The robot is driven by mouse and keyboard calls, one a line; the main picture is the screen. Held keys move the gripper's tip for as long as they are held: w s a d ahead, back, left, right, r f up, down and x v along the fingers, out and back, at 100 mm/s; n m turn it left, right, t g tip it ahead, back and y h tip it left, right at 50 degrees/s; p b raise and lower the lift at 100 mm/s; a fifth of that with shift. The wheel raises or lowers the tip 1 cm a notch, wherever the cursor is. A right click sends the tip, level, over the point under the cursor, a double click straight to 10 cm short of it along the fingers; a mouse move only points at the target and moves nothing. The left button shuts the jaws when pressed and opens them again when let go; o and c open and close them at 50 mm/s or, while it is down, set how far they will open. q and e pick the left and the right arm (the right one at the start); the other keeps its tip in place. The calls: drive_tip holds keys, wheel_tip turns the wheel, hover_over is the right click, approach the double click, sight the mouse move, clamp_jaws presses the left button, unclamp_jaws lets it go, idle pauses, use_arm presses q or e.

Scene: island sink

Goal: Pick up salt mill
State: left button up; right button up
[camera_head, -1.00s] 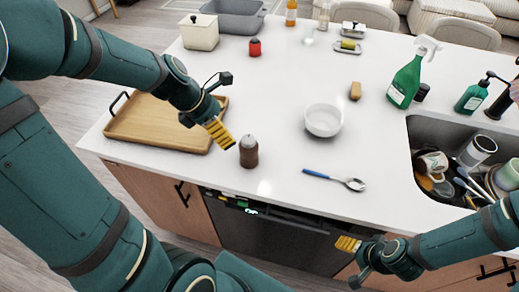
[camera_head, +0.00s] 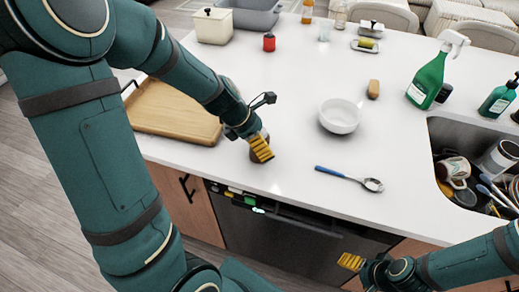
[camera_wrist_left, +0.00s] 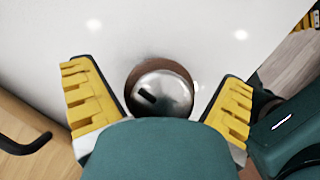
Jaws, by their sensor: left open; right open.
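The salt mill, brown with a silvery rounded top, stands on the white island counter. In the left wrist view the mill (camera_wrist_left: 160,92) sits between the two yellow fingers of my left gripper (camera_wrist_left: 158,105), with white counter visible on either side of it. In the head view my open left gripper (camera_head: 261,149) covers most of the mill, and only a dark bit of it shows behind the fingers. My right gripper (camera_head: 352,262) is open and empty, low in front of the counter's front edge.
A wooden tray (camera_head: 170,113) lies left of my left gripper. A white bowl (camera_head: 339,116) and a blue-handled spoon (camera_head: 348,178) lie to the right. The sink (camera_head: 440,128) with dishes is at far right.

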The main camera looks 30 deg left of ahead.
use_arm(q)
drive_tip(key=shift+f, duration=0.1)
drive_tip(key=shift+c, duration=0.5)
drive_tip(key=c, duration=1.3)
